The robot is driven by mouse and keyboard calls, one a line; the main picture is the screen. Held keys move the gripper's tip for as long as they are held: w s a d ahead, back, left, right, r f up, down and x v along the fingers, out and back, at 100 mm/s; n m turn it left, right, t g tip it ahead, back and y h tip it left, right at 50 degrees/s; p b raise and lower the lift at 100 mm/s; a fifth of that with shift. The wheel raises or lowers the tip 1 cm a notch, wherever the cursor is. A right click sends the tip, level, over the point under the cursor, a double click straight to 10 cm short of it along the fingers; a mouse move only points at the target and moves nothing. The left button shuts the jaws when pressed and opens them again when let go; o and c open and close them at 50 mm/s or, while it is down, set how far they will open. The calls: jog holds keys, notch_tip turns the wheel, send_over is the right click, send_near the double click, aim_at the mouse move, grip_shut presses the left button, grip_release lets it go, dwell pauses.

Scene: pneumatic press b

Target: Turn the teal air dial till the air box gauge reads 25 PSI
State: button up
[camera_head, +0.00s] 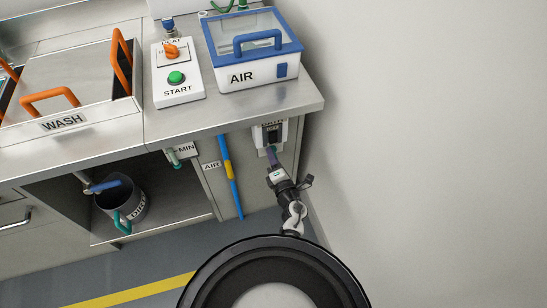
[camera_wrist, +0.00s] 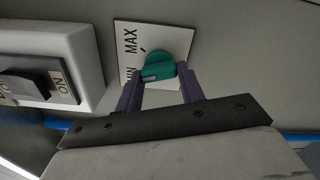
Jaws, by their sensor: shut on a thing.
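The teal air dial (camera_wrist: 154,68) sits on a white plate (camera_wrist: 124,38) marked MAX and MIN; the MIN lettering is partly covered. A pale mark on the dial's edge lies toward MIN in the wrist view. My gripper (camera_wrist: 161,78) is shut on the dial, one purple finger on each side. In the head view my gripper (camera_head: 271,153) reaches the cabinet front under the counter, just below a switch box, and the dial is hidden there. The white air box (camera_head: 258,72), with a blue-framed clear lid and blue handle, stands on the counter above. No gauge reading is legible.
The switch box (camera_wrist: 50,70) with an ON rocker is close beside the dial. A blue and yellow AIR hose (camera_head: 230,172) hangs left of my arm. A START panel (camera_head: 177,92) and WASH basin (camera_head: 75,122) are farther left. A bare wall (camera_head: 430,130) stands right.

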jog(key=shift+r+m+p, duration=0.15)
jog(key=shift+m+p, duration=1.4)
jog(key=shift+m, duration=0.5)
jog(key=shift+r+m+p, duration=0.15)
jog(key=shift+m+p, duration=1.35)
jog(key=shift+m, duration=0.55)
jog(key=o, duration=1)
jog(key=shift+f, duration=0.1)
